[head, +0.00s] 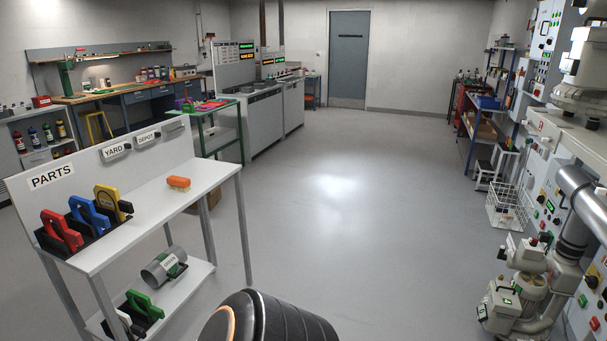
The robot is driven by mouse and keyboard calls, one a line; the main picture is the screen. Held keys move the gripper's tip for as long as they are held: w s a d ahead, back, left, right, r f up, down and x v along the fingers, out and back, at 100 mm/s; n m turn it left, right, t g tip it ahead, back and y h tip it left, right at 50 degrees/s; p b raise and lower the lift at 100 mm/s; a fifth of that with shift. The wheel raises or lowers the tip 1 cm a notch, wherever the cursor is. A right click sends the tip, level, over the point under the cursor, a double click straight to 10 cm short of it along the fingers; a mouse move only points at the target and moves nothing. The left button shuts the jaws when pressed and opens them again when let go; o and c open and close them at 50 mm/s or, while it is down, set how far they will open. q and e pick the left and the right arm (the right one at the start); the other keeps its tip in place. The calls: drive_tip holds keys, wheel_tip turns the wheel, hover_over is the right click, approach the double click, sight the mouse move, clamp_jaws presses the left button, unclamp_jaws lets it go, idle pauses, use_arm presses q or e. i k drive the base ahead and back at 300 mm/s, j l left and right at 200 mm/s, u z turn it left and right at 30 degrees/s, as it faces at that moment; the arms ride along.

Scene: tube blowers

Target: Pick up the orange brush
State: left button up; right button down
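The orange brush (178,183) lies on the white top of the parts table (150,205), towards its back right part. It has an orange top and a paler lower side. Nothing touches it. Neither of my grippers shows in the head view. The dark rounded shape at the bottom middle does not show any fingers.
Red (62,231), blue (90,216) and yellow (113,204) pieces stand left of the brush. The lower shelf (195,275) holds a grey cylinder (164,266) and a green piece (143,305). Machines (530,280) line the right. The middle floor (340,200) is clear.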

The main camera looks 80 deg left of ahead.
sight(180, 184)
drive_tip(key=u, duration=3.5)
drive_tip(key=i+l+u, duration=0.15)
drive_tip(key=u, duration=0.3)
drive_tip(key=i+l+u, duration=0.25)
drive_tip(key=u, duration=0.2)
drive_tip(key=i+l+u, duration=0.1)
drive_tip(key=l, duration=0.2)
drive_tip(key=i+l+u, duration=0.25)
drive_tip(key=l, duration=0.35)
drive_tip(key=i+l, duration=0.15)
drive_tip(key=l, duration=0.2)
drive_tip(key=i+l, duration=0.15)
drive_tip(key=l, duration=0.25)
drive_tip(key=i+l+u, duration=0.1)
drive_tip(key=l, duration=0.25)
drive_tip(key=i+l, duration=0.15)
drive_tip(key=l, duration=0.2)
drive_tip(key=i+l, duration=0.15)
drive_tip(key=l, duration=0.25)
